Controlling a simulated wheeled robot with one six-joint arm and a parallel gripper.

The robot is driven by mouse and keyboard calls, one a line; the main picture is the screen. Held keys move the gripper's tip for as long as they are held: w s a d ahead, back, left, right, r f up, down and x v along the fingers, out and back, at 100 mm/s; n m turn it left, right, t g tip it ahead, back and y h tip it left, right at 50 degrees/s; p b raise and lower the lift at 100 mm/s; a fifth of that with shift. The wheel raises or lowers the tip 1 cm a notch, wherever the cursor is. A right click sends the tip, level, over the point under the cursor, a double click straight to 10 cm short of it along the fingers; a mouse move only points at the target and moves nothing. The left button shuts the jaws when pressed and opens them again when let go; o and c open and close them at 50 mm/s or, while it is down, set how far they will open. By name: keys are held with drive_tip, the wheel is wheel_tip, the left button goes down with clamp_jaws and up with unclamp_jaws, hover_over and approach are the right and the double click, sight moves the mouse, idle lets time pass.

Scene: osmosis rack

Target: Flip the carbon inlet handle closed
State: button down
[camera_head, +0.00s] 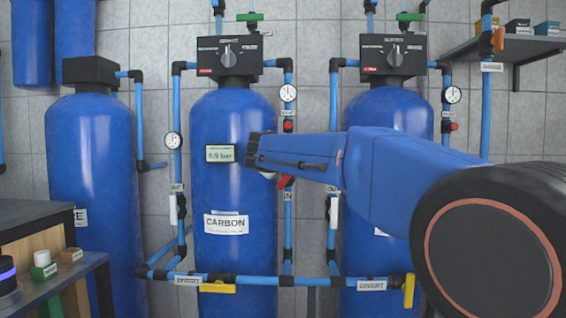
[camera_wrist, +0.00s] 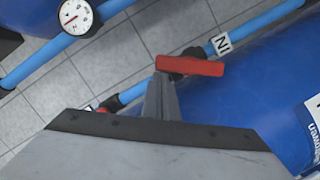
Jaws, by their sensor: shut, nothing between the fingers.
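The carbon tank (camera_head: 221,140) is the tall blue cylinder with the CARBON label. Its inlet pipe (camera_head: 288,235) runs down its right side with an IN tag. The red inlet handle (camera_head: 285,181) shows just below my arm. In the wrist view the red handle (camera_wrist: 195,67) crosses the blue inlet pipe at a slant, close to the IN tag (camera_wrist: 222,44). My gripper (camera_wrist: 159,82) is shut and empty, its tips just beside the handle's left end. I cannot tell whether they touch it. In the head view my arm hides the fingers.
A pressure gauge (camera_wrist: 76,17) on another pipe is at the upper left of the wrist view. A second blue tank (camera_head: 388,110) stands right of the carbon tank, partly behind my arm. Yellow handles (camera_head: 217,288) mark the low divert pipe. A bench (camera_head: 50,265) is at lower left.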

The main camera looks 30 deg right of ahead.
drive_tip(key=shift+s+d+f+m+t+y, duration=0.2)
drive_tip(key=shift+s+d+f+m+y, duration=0.35)
drive_tip(key=shift+m, duration=0.9)
drive_tip(key=shift+s+d+f+m+t+y, duration=0.25)
drive_tip(key=shift+d+m+y, duration=0.45)
drive_tip(key=shift+m, duration=0.8)
drive_tip(key=shift+s+d+f+m+t+y, duration=0.15)
drive_tip(key=shift+s+d+f+m+y, duration=0.45)
drive_tip(key=shift+m, duration=0.85)
drive_tip(key=shift+w+d+r, duration=0.1)
drive_tip(key=v, duration=1.7)
drive_tip(key=shift+a, duration=0.35)
